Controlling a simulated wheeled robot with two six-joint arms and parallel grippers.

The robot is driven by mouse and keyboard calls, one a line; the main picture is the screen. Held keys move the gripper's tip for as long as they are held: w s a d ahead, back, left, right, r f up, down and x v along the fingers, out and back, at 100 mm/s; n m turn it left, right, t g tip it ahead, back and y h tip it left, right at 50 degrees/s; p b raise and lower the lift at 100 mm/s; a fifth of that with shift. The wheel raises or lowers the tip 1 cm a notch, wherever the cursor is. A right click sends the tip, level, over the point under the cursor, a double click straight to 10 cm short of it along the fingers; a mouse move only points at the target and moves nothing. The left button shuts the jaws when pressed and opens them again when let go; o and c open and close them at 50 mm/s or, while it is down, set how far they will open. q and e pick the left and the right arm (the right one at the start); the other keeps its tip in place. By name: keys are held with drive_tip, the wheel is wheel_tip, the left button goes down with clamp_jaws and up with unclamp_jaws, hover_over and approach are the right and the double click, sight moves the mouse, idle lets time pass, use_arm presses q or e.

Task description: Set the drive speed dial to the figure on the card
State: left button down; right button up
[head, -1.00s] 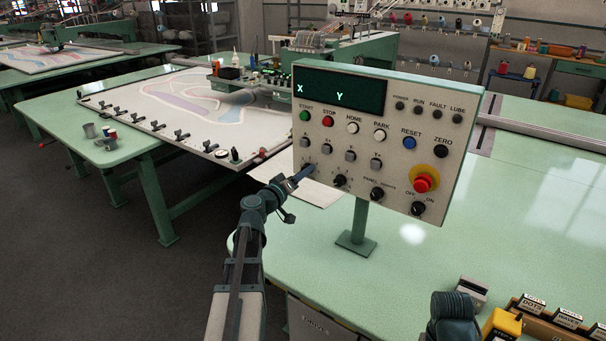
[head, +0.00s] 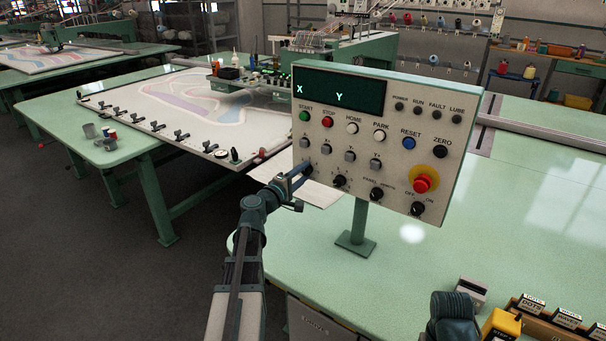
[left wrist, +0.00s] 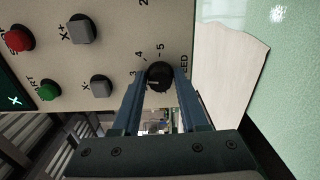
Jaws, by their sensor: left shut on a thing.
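The control panel (head: 400,130) stands upright on a post. The speed dial (left wrist: 159,76) is a round black knob at its lower left, with figures 3, 4 and 5 around it and lettering ending in "EED". My left gripper (left wrist: 158,84) is shut on this dial, one finger on each side. In the head view, the left gripper (head: 303,177) reaches the panel's lower left corner and mostly hides the dial. I cannot tell exactly where the dial points. I cannot read a figure on any card.
Close by on the panel are a second black knob (head: 340,181), grey square buttons (head: 350,156) and a red emergency stop (head: 422,183). A pale sheet (head: 313,192) lies below the panel. Labelled boxes (head: 567,317) stand at lower right.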

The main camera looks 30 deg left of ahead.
use_arm(q)
drive_tip(key=shift+n, duration=0.9)
drive_tip(key=shift+c, duration=2.2)
unclamp_jaws()
drive_tip(key=s+a, duration=0.1)
drive_tip(key=s, duration=1.3)
drive_tip(key=shift+w+a, duration=0.1)
